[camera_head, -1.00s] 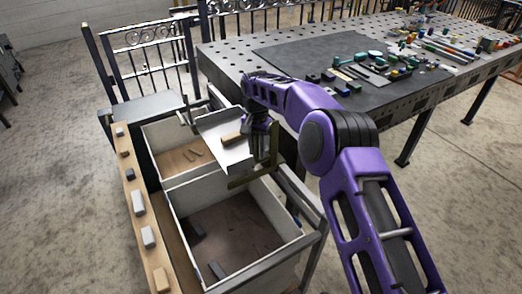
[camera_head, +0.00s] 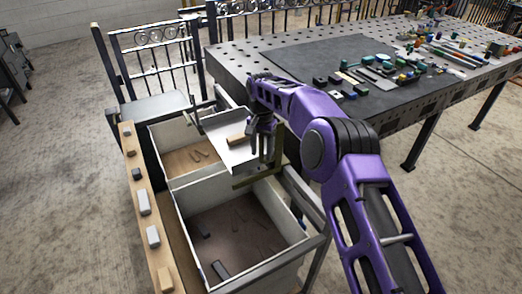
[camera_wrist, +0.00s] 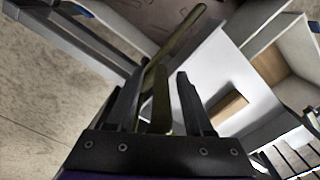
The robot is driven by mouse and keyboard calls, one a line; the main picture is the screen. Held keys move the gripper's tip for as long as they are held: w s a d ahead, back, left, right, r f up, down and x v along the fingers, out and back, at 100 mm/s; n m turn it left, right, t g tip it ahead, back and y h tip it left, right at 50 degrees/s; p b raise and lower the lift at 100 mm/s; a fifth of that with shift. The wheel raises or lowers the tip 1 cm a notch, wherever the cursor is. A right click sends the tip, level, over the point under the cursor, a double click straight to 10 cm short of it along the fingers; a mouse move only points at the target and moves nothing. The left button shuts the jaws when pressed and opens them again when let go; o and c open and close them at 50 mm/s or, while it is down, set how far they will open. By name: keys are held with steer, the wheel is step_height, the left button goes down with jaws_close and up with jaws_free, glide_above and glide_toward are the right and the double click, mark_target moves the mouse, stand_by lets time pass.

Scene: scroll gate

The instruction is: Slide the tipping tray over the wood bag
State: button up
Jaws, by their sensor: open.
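The tipping tray (camera_head: 218,128) is a pale sheet-metal tray with a wooden block (camera_head: 238,139) on it. It sits above the far right part of the two bins, partly over the far one. The far bin, likely the wood bag (camera_head: 170,177), has a tan floor with small wood pieces. An olive bar (camera_head: 262,177) extends below the tray's near side and shows in the wrist view (camera_wrist: 176,38). My gripper (camera_head: 264,150) is open there. In the wrist view, its two dark fingers (camera_wrist: 160,88) stand on either side of an olive upright; contact cannot be told.
The near bin (camera_head: 186,222) is dark inside and holds grey pieces. A wooden plank (camera_head: 152,251) with several small blocks runs along the bins' left side. A perforated metal table (camera_head: 230,64) with many small parts stands behind my arm. Open floor lies at left.

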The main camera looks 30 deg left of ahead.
step_height(320, 180, up, 12)
steer(key=shift+p, duration=0.55)
steer(key=shift+r, duration=0.1)
